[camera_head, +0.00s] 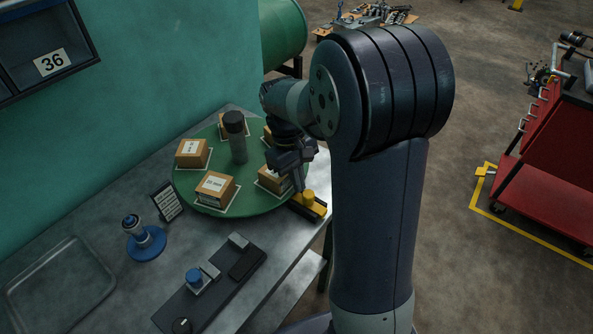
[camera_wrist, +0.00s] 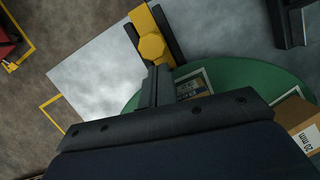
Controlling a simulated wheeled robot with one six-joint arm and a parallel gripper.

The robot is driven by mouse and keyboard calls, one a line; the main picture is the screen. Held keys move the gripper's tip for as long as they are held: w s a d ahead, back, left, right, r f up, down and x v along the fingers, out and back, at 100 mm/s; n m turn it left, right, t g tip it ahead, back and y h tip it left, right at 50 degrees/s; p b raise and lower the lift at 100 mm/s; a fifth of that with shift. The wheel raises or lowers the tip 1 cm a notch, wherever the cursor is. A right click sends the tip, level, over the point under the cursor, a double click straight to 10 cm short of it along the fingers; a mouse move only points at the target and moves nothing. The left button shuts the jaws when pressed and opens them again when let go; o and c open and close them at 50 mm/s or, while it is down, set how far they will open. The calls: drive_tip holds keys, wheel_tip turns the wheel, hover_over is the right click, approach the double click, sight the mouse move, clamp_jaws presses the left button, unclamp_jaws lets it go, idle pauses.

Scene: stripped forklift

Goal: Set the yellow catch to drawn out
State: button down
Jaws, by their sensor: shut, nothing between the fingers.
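The yellow catch (camera_head: 309,203) sits at the table edge, beside the right rim of the green turntable (camera_head: 238,211). It has a yellow knob on a yellow bar set in a dark base. In the wrist view the catch's yellow knob (camera_wrist: 152,47) shows just beyond my fingertips. My gripper (camera_head: 298,187) is shut and empty, pointing down close to the knob. In the wrist view my gripper (camera_wrist: 156,72) shows its fingers together. The fingers partly overlap the knob there, and I cannot tell whether they touch it.
Several labelled cardboard boxes (camera_head: 215,188) stand on the turntable around a dark cylinder (camera_head: 236,137). A black panel with a blue knob (camera_head: 194,277), a blue-based device (camera_head: 146,242) and a small sign (camera_head: 167,200) are on the table. A red cart (camera_head: 535,170) stands right.

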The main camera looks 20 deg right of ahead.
sight(310, 191)
drive_tip(key=shift+s+d, duration=0.45)
drive_tip(key=shift+s, duration=0.2)
drive_tip(key=shift+s+d, duration=0.45)
drive_tip(key=shift+s, duration=0.15)
drive_tip(key=v, duration=1.1)
drive_tip(key=shift+f, duration=0.15)
